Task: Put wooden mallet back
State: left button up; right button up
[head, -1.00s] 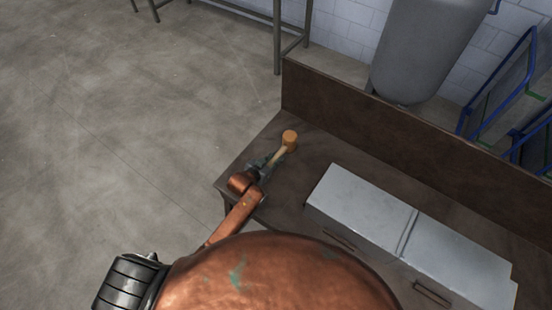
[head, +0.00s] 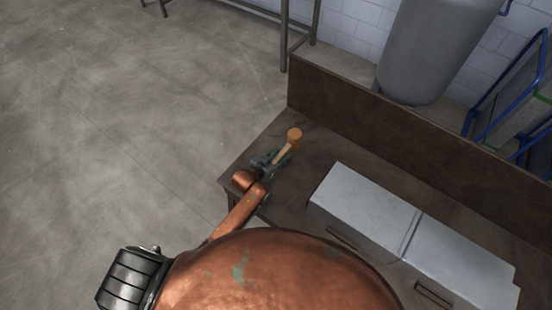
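The wooden mallet (head: 294,137) is at the far left corner of the brown workbench (head: 318,156), with its orange-tan head pointing to the back and its pale handle toward my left gripper. My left gripper (head: 276,161) is low over the bench at the handle end. Its dark fingers look spread on either side of the handle, and they partly hide its lower end. Whether the mallet touches the bench is hard to tell at this size. My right gripper is not in view.
A grey metal box (head: 372,205) with handles stands on the bench to the right of the mallet. A raised brown back board (head: 400,120) runs along the bench. A grey tank (head: 432,50) and blue frames (head: 508,85) stand behind. Open floor lies left.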

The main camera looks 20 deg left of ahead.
pick_arm(q)
jog(key=v, duration=1.2)
jog(key=shift+p, duration=0.35)
jog(key=shift+f, duration=0.1)
